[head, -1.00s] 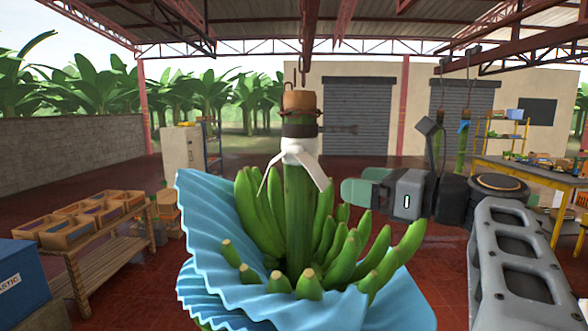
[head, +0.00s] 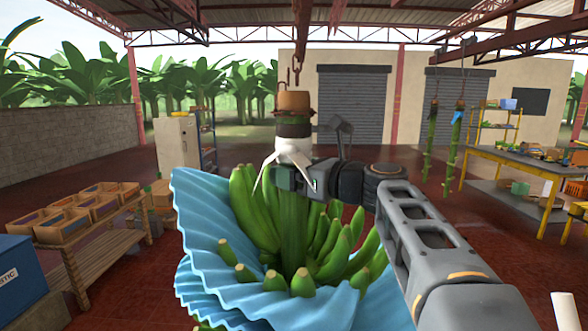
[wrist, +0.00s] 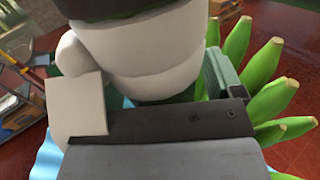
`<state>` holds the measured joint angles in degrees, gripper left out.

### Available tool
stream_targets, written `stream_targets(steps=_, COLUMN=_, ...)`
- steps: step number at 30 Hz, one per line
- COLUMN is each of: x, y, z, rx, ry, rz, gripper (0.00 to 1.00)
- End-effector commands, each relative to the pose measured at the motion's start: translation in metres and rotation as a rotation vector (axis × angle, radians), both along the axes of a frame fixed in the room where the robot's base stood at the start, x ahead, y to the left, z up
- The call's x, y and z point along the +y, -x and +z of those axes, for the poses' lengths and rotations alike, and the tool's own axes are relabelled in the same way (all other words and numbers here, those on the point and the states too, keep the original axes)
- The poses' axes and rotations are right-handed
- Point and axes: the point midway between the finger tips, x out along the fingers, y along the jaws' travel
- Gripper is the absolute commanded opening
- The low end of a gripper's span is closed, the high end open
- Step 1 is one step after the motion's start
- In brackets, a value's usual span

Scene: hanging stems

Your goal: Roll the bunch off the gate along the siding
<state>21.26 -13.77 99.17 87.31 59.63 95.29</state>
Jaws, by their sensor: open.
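The bunch (head: 292,225) of green bananas hangs upright in the middle of the head view, in an open blue wrapper (head: 205,225). Its stem has a white cloth (head: 293,150) tied around it, below a brown block (head: 294,101) and hook. My gripper (head: 284,179) is open at the stem, just below the cloth knot, reaching in from the right. In the wrist view the white cloth (wrist: 140,50) fills the middle, and one green finger (wrist: 224,82) shows to the right of the stem. The other finger is hidden, and I cannot tell whether either touches.
Two thin green stems (head: 430,140) hang at the right, near a yellow-framed table (head: 510,165). A wooden bench with crates (head: 88,210) and a blue box (head: 20,275) stand at the left. Red floor is open behind. Steel beams run overhead.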

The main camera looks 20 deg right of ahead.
Motion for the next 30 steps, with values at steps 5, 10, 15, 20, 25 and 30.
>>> stream_targets(steps=5, x=0.0010, y=-0.0014, z=-0.0001, rx=0.000, ry=0.000, rz=0.000, gripper=0.86)
stream_targets(steps=10, x=0.0009, y=-0.0012, z=-0.0002, rx=0.000, ry=0.000, rz=0.000, gripper=0.83)
stream_targets(steps=15, x=0.0007, y=-0.0012, z=-0.0002, rx=0.000, ry=0.000, rz=0.000, gripper=0.67)
stream_targets(steps=20, x=0.0007, y=-0.0011, z=-0.0002, rx=0.000, ry=0.000, rz=0.000, gripper=0.52)
stream_targets(steps=25, x=0.0007, y=-0.0011, z=-0.0003, rx=0.000, ry=0.000, rz=0.000, gripper=0.35)
stream_targets(steps=30, x=0.0007, y=-0.0011, z=-0.0003, rx=0.000, ry=0.000, rz=0.000, gripper=0.19)
